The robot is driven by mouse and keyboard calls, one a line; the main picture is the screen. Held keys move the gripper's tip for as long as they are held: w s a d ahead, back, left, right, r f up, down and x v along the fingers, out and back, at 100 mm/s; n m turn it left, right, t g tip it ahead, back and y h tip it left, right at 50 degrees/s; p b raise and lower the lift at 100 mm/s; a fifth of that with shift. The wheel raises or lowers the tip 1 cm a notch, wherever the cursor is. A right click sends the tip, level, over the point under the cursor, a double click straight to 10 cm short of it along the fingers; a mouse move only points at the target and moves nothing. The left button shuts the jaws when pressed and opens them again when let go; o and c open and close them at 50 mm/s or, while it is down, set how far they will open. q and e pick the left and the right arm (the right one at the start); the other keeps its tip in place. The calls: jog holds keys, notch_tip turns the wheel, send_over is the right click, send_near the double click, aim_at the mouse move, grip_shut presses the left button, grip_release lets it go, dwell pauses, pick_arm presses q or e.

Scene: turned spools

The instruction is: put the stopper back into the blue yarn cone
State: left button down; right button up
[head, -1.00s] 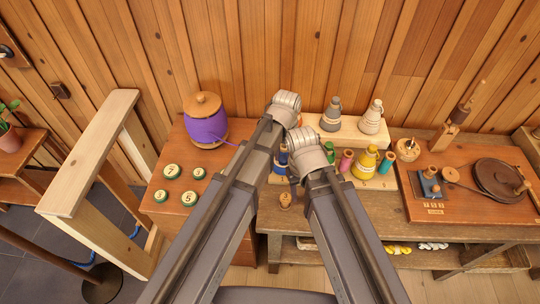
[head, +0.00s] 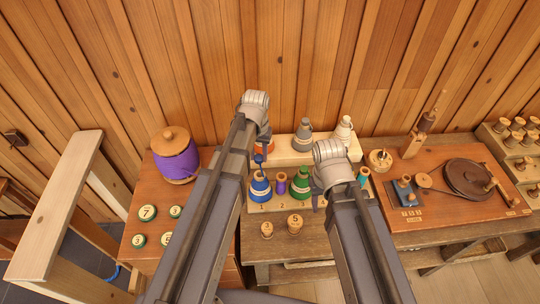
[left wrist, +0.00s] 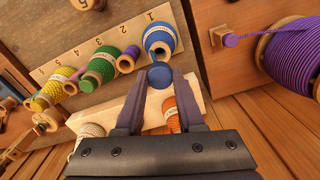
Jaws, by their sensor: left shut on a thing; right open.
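The blue yarn cone (head: 259,188) stands at place 1 at the left end of the front rack; it also shows in the left wrist view (left wrist: 158,36). My left gripper (head: 259,152) is above this cone. In the left wrist view its fingers (left wrist: 157,80) are shut on the blue stopper (left wrist: 160,75), close to the cone's narrow tip. I cannot tell whether stopper and cone touch. My right gripper (head: 318,194) is open beside the green cone (head: 301,184) and hides part of the rack.
Grey (head: 302,140) and white (head: 343,131) cones stand on the pale rear block (head: 285,153). Two numbered wooden pieces (head: 267,229) (head: 295,224) stand in front of the rack. A purple spool (head: 177,160) is at the left, a board with a dark wheel (head: 468,179) at the right.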

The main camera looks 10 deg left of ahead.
pick_arm(q)
notch_tip(320, 180, down, 6)
jog(key=b, duration=0.5)
jog(key=shift+r, duration=0.25)
jog(key=shift+b, duration=0.35)
jog(key=shift+f+b, duration=1.1)
jog(key=shift+f, duration=0.1)
jog(key=shift+c, duration=0.2)
grip_release()
jog(key=shift+r, duration=0.15)
notch_tip(320, 180, up, 9)
jog(key=p, duration=0.9)
jog(key=shift+r, duration=0.1)
